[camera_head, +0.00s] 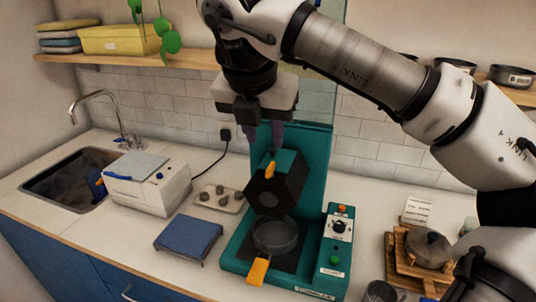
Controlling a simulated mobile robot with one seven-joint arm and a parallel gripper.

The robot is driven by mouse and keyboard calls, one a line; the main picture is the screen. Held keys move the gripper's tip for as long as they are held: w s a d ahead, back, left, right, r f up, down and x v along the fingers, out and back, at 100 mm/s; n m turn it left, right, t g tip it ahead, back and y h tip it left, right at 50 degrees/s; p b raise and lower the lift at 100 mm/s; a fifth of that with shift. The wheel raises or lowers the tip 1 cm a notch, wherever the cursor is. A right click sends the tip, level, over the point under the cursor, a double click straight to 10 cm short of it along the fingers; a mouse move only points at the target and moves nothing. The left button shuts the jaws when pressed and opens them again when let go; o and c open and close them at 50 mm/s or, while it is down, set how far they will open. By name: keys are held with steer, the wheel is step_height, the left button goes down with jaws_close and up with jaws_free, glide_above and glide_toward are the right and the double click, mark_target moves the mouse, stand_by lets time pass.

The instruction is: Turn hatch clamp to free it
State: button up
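A teal machine (318,165) stands on the counter with a dark hexagonal head (276,190) on its front. A small orange piece (270,169) sits on the head's upper face; it may be the hatch clamp, but I cannot tell for sure. Below the head is a round grey pan (275,237) with an orange handle (258,270) pointing to the front. My gripper (264,140) hangs above the head, pointing down. Its two purple fingers are apart, with nothing visible between them. The fingertips look close to the head's top; contact cannot be told.
A control box (338,245) with knob and buttons adjoins the machine's right. A white appliance (148,185), a blue stand (188,238) and a tray (218,199) lie left. Wooden boards (411,262) with a lidded pot stand right. A shelf (200,59) runs behind my arm.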

mark_target(270, 166)
steer(key=p+x, duration=0.2)
steer(key=x, duration=0.6)
steer(key=shift+f, duration=0.15)
jaws_close()
